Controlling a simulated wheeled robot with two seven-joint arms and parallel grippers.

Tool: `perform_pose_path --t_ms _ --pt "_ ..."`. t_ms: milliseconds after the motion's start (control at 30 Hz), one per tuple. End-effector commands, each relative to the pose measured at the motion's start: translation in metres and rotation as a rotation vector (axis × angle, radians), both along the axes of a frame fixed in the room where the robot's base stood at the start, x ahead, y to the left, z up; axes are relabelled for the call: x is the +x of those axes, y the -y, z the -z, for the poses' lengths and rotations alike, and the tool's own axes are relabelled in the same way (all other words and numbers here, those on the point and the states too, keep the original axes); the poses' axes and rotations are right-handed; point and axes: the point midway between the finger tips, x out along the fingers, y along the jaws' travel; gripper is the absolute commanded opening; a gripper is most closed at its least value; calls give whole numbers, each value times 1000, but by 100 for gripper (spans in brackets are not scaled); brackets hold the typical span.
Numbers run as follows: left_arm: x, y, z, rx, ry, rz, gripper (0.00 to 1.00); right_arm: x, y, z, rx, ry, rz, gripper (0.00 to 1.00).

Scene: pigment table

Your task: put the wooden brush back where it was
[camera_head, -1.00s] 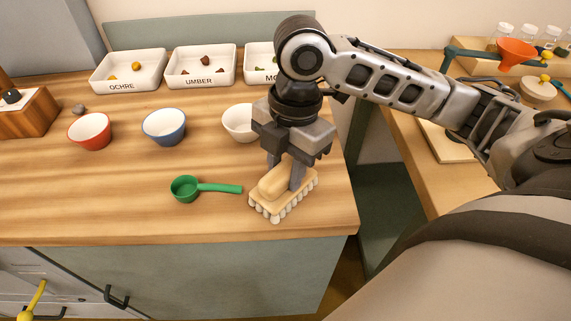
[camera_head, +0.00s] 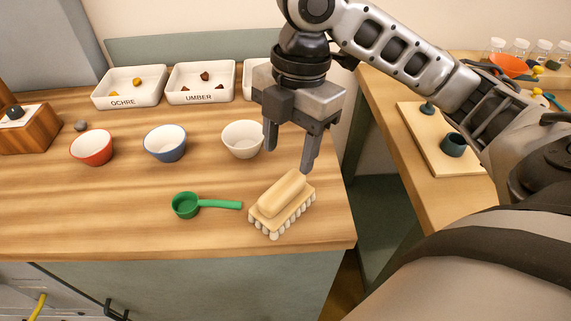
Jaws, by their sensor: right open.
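The wooden brush (camera_head: 284,201) lies bristles down near the front right corner of the wooden table (camera_head: 110,218). Its pale handle block faces up and a row of light bristle tufts shows along its front edges. My right gripper (camera_head: 289,160) hangs above and just behind the brush, open, with its two fingers pointing down and apart. Nothing is between the fingers, and they look clear of the brush. My left gripper is not in view.
A green scoop (camera_head: 186,205) lies left of the brush. Red (camera_head: 92,147), blue (camera_head: 165,143) and white (camera_head: 242,139) bowls stand behind. Trays labelled OCHRE (camera_head: 130,87) and UMBER (camera_head: 200,82) line the back. A gap separates the right-hand table (camera_head: 425,212).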

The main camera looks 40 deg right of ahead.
Motion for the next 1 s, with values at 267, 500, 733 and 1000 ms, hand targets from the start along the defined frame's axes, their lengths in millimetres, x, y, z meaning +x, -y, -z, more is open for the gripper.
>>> perform_pose_path --t_ms 267,500,733,1000 --pt "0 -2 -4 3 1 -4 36 1 5 -36 0 1 0 52" --pt "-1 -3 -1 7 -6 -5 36 1 5 -38 1 -1 0 52" --pt "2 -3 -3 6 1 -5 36 1 5 -38 1 -1 0 52" --pt "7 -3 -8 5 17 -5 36 1 5 -38 1 -1 -1 52"
